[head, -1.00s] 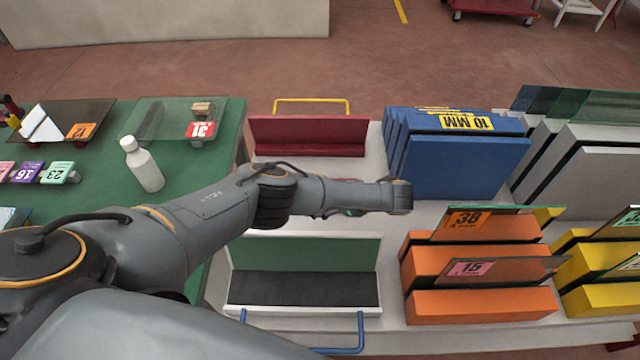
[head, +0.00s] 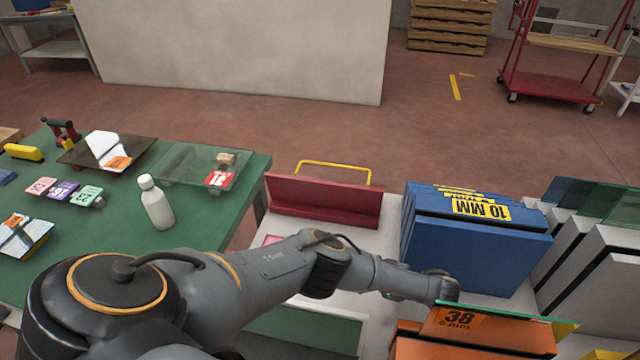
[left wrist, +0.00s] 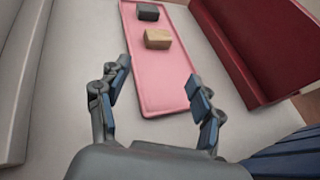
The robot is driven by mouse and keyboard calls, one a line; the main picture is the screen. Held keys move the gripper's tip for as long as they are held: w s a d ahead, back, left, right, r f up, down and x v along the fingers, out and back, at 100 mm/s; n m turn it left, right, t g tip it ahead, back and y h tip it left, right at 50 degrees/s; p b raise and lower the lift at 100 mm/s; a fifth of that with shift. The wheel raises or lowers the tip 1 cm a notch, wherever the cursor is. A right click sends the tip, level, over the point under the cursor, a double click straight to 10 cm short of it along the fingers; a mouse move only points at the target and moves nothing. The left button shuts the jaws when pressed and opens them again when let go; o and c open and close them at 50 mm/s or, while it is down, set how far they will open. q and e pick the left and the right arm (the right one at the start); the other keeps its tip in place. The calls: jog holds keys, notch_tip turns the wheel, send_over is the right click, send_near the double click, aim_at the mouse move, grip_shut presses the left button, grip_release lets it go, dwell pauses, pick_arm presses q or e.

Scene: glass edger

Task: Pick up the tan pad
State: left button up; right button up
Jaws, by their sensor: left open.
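A tan pad (left wrist: 158,38), a small block, lies on a pink tray (left wrist: 165,92) in the left wrist view, beside a dark grey block (left wrist: 148,12). My left gripper (left wrist: 159,76) is open and empty, its fingers apart on either side of the tray, with the tan pad beyond the fingertips. In the head view my left arm reaches across the white table and its fingers are hidden; only a bit of the pink tray (head: 272,240) shows. Another small tan block (head: 226,159) lies on a glass sheet on the green table. My right gripper is not in view.
A red rack (head: 325,203) stands behind the tray. Blue racks (head: 475,245) and orange racks (head: 475,343) stand to the right. A white bottle (head: 156,203) and several tags are on the green table (head: 110,235).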

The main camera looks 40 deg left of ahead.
pick_arm(q)
jog(key=x, duration=0.2)
jog(key=shift+s+a+f+b, duration=0.15)
jog(key=shift+a+f+b, duration=0.1)
jog(key=shift+b, duration=0.1)
jog(key=x, duration=0.5)
jog(key=shift+r+p, duration=0.15)
jog(key=shift+p, duration=0.25)
jog(key=shift+s+a, duration=0.15)
jog(key=shift+a, duration=0.45)
jog(key=x, duration=0.4)
jog(key=shift+s+a+f+p, duration=0.15)
jog(key=shift+s+f+p, duration=0.05)
jog(key=shift+p, duration=0.2)
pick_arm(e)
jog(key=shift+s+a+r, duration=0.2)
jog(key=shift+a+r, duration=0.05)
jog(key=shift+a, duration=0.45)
pick_arm(q)
jog(key=c, duration=0.5)
